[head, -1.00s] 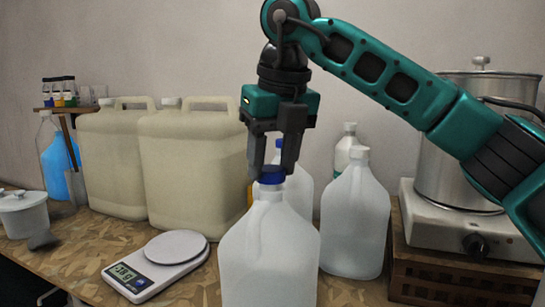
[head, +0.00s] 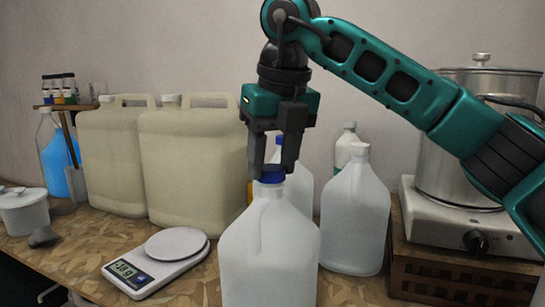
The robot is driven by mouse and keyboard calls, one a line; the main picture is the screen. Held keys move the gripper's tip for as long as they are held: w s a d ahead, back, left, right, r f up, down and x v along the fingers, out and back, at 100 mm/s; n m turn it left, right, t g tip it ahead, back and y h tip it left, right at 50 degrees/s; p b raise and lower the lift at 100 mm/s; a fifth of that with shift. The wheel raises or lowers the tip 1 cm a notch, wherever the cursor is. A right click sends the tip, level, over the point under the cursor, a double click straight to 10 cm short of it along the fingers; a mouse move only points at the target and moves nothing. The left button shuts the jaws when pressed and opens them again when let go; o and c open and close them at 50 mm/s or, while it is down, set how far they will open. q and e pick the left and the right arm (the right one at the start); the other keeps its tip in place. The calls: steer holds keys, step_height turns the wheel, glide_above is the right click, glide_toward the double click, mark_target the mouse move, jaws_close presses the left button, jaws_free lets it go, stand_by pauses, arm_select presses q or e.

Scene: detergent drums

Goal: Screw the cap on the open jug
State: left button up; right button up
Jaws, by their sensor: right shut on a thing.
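A large translucent white jug (head: 268,255) stands upright at the front middle of the table. A blue cap (head: 271,174) is at the top of its neck, and a little of the pale neck shows below the cap. My right gripper (head: 271,166) points straight down over the jug, shut on the blue cap with a finger on each side. The fingers partly hide the cap, and I cannot tell how far it sits on the thread. My left gripper is not in view.
A kitchen scale (head: 158,263) is left of the jug. Beige canisters (head: 190,165) stand behind. Another jug (head: 354,215) stands close on the right, beside a hot plate (head: 465,225) with a steel pot (head: 455,160). A white tub (head: 22,212) is far left.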

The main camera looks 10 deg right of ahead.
steer(key=shift+f, duration=0.1)
stand_by(0.3)
steer(key=shift+a+f+m+h+b, duration=0.1)
steer(key=shift+m+h+b, duration=0.2)
steer(key=shift+m, duration=0.9)
steer(key=m, duration=0.3)
steer(key=shift+h, duration=0.4)
steer(key=shift+m, duration=0.4)
steer(key=shift+a+m, duration=0.1)
steer(key=shift+m, duration=0.5)
steer(key=shift+m+g+h+p, duration=0.3)
steer(key=shift+m+h+p, duration=0.2)
steer(key=shift+m, duration=0.7)
steer(key=shift+f+m, duration=0.1)
steer(key=shift+m, duration=0.7)
